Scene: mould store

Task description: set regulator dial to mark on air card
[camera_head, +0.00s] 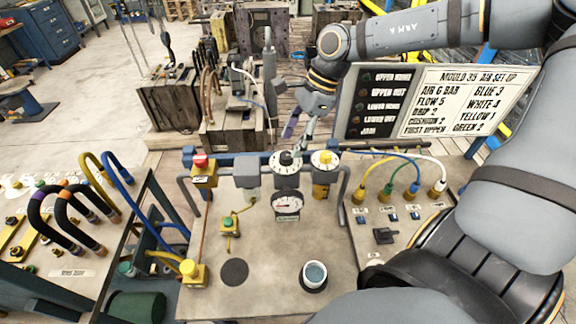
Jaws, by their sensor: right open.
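My right gripper (298,137) is open and points down just above and behind the dial. I cannot tell whether a fingertip touches the dial. The dial's mark is too small to read. My left gripper is out of view.
A red-topped yellow valve (202,170) stands left of the dial and a yellow knob (325,158) right of it. Coloured hoses (401,172) rise at the right. A cup (315,275) stands at the front. The bench top (255,300) is partly clear.

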